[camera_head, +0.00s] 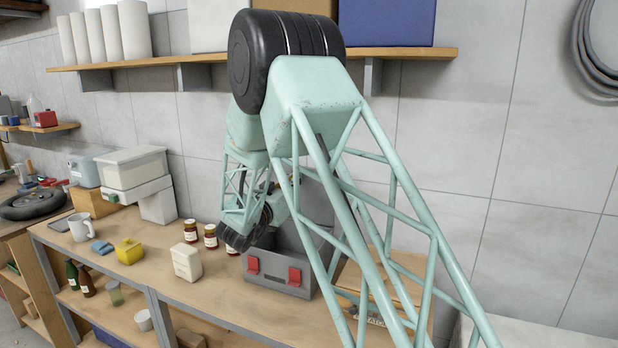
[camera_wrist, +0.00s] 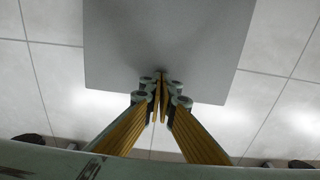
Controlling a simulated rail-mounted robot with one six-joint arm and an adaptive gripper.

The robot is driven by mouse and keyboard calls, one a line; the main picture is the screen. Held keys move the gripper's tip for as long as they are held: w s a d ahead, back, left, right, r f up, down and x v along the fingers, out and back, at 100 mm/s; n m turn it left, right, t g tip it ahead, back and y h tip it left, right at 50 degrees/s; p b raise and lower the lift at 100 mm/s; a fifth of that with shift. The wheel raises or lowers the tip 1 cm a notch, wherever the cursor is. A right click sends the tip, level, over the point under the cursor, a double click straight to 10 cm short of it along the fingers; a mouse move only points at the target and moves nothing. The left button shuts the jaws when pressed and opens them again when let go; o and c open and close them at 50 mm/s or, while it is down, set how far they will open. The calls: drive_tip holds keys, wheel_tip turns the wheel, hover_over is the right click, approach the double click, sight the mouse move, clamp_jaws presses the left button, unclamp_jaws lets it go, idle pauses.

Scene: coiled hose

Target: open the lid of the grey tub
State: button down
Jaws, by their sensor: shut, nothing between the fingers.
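The grey tub (camera_head: 273,270) stands on the wooden workbench, with two red latches on its front. Its grey lid (camera_head: 318,203) stands raised at the back of the tub, partly hidden by my arm. In the wrist view a flat grey panel, which looks like the lid (camera_wrist: 165,45), fills the upper middle against the tiled wall. My gripper (camera_wrist: 158,80) is shut and empty, its yellow-sided fingers together over the panel's near edge. I cannot tell whether they touch it. In the head view my arm hides the fingertips.
A yellow object (camera_head: 129,251) and a white mug (camera_head: 81,228) are farther left. A wall shelf (camera_head: 215,57) runs above. Bare bench shows in front of the cream container.

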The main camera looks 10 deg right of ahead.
drive_tip(key=shift+x, duration=0.9)
drive_tip(key=shift+s+a+r, duration=0.1)
drive_tip(key=shift+s, duration=0.05)
drive_tip(key=r+v, duration=0.1)
drive_tip(key=v, duration=1.2)
drive_tip(key=shift+s+r, duration=0.25)
drive_tip(key=shift+s, duration=0.05)
drive_tip(key=shift+a, duration=0.15)
drive_tip(key=shift+w+r, duration=0.1)
